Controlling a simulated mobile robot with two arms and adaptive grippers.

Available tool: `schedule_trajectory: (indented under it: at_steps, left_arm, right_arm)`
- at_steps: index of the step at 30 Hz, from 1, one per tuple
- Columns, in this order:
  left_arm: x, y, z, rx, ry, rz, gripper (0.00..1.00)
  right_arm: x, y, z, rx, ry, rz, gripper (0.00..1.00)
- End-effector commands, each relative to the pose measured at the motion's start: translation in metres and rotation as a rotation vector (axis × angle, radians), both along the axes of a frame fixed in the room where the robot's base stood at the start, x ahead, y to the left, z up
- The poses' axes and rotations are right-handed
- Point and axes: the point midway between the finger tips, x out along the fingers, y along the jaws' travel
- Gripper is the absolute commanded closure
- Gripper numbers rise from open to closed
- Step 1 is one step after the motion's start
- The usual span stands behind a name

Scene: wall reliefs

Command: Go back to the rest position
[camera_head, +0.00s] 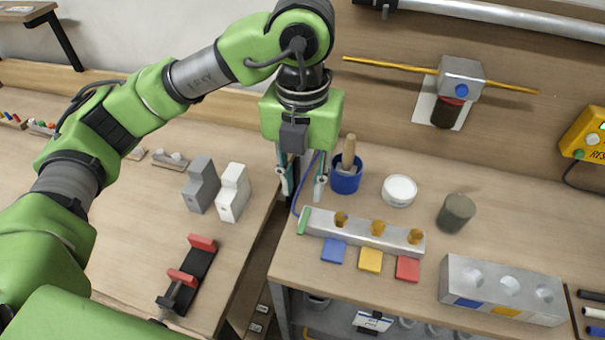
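My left arm, green with grey joints, comes in from the left and reaches over the gap between the two work tables. My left gripper (302,188) points down, its two fingers apart with nothing seen between them. It is just left of a blue cup (346,180) that holds a wooden-handled tool. Whether the right finger touches the cup cannot be told. My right gripper is not in view.
A silver bar (318,222) with gold cones and a holed block (470,272) sit on the right table (300,262). A grey cylinder (456,212) stands there. Grey (199,188) and white (231,195) blocks and a red-black clamp (192,273) are on the left table.

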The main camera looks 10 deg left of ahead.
Motion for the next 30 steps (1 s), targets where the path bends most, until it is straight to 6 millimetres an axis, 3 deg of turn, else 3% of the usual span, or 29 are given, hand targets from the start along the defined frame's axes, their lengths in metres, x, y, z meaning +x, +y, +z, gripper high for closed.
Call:
schedule_trajectory:
  at_steps: [6, 22, 30]
  left_arm:
    - [0.0, 0.0, 0.015, 0.001, -0.001, 0.001, 0.74]
    - [0.0, 0.0, 0.017, 0.0, 0.0, 0.0, 0.74]
    - [0.0, 0.0, 0.06, 0.0, 0.0, 0.0, 0.74]
  right_arm:
    - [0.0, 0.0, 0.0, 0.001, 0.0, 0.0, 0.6]
    - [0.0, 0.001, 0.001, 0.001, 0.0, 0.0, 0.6]
    - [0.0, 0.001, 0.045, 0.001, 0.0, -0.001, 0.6]
